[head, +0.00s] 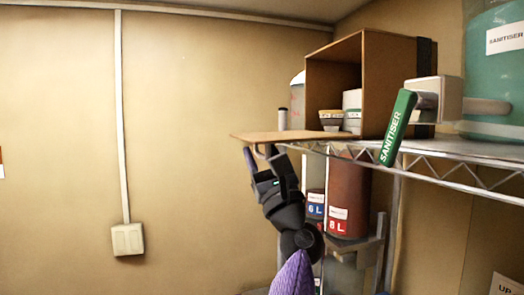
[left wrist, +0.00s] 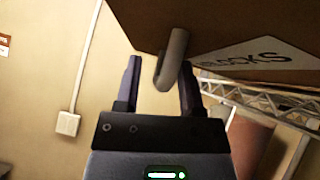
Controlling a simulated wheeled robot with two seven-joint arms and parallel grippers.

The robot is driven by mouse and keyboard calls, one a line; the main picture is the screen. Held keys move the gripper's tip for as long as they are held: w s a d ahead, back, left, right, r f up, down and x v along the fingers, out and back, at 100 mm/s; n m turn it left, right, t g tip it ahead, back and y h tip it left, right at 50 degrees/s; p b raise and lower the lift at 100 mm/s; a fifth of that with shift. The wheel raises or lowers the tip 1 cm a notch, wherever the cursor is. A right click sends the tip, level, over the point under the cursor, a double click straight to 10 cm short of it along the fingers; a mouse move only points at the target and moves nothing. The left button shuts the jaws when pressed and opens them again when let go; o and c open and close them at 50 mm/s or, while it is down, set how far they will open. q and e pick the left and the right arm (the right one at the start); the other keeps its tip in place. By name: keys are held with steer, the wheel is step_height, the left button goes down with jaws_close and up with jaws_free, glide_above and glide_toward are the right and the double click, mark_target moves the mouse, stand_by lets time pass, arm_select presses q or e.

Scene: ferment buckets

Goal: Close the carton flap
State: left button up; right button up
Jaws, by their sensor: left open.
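The brown carton (head: 395,75) stands on the wire shelf with its open side facing left. Its flap (head: 275,136) is swung open and juts out flat to the left at the bottom of the opening. In the left wrist view the flap's brown underside (left wrist: 225,22) and a white label ending in "LOCKS" fill the upper right. A pale grey rounded tab (left wrist: 172,62) hangs from the flap. My left gripper (head: 259,153) is open just below the flap's outer end. In the left wrist view its fingers (left wrist: 160,65) stand either side of the tab. I cannot tell whether they touch it.
Small jars (head: 332,118) sit inside the carton. A green "SANITISER" tap lever (head: 397,127) hangs before the carton's right side, with a teal tank (head: 497,80) behind. Red-brown containers (head: 347,195) stand below the wire shelf (head: 460,150). Space left of the flap is free.

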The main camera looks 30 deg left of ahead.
arm_select(q)
jaws_close()
stand_by(1.3)
